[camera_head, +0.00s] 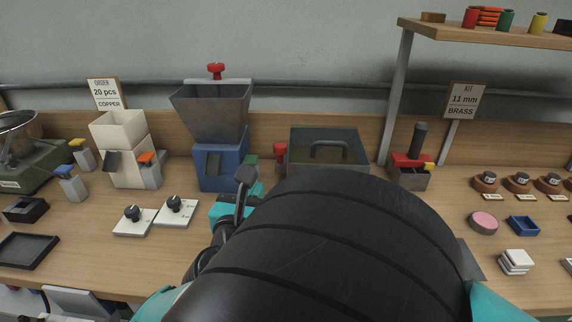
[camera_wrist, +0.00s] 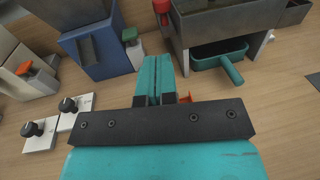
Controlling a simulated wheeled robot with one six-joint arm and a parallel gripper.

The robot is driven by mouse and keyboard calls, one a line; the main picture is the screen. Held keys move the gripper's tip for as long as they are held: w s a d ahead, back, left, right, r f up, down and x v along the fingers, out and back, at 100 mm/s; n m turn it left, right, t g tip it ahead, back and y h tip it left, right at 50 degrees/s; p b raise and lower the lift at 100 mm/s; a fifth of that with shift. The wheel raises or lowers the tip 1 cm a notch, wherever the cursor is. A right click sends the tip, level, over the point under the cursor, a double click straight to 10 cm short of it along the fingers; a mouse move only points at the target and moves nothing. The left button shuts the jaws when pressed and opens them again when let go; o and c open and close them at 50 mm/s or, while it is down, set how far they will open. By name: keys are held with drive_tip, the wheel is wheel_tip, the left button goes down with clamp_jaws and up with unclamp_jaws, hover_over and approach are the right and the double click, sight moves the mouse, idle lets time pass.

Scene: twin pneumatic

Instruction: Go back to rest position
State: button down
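My gripper (camera_wrist: 158,75) has its two teal fingers together in the wrist view, with no object visible between them. It is over the wooden bench (camera_wrist: 215,95), in front of the gap between the blue hopper machine (camera_wrist: 95,45) and the grey machine with a teal drawer (camera_wrist: 220,57). A small orange part (camera_wrist: 187,98) shows just right of the fingers, partly hidden by my gripper. In the head view my black and teal arm covers the middle front of the bench and hides most of my gripper.
In the head view, the blue hopper machine (camera_head: 222,165) and cream hopper machine (camera_head: 120,160) stand left. Two white plates with black knobs (camera_head: 133,221) lie before them. A shelf (camera_head: 490,34) overhangs the right side.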

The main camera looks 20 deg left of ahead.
drive_tip(key=w+d+r+m+g+h, duration=0.1)
drive_tip(key=w+d+m+g, duration=0.3)
drive_tip(key=d+m, duration=0.5)
drive_tip(key=w+d+r+m+g+h, duration=0.1)
drive_tip(key=w+d+m+g, duration=0.1)
drive_tip(key=d+m+g, duration=0.65)
drive_tip(key=s+d+r+m+g+y, duration=0.2)
drive_tip(key=s+d+m, duration=0.4)
drive_tip(key=s, duration=0.5)
drive_tip(key=s+d+r+m+g+y, duration=0.3)
drive_tip(key=s+d+m, duration=0.3)
drive_tip(key=s+d, duration=0.3)
drive_tip(key=shift+s+r, duration=0.7)
drive_tip(key=shift+s, duration=0.45)
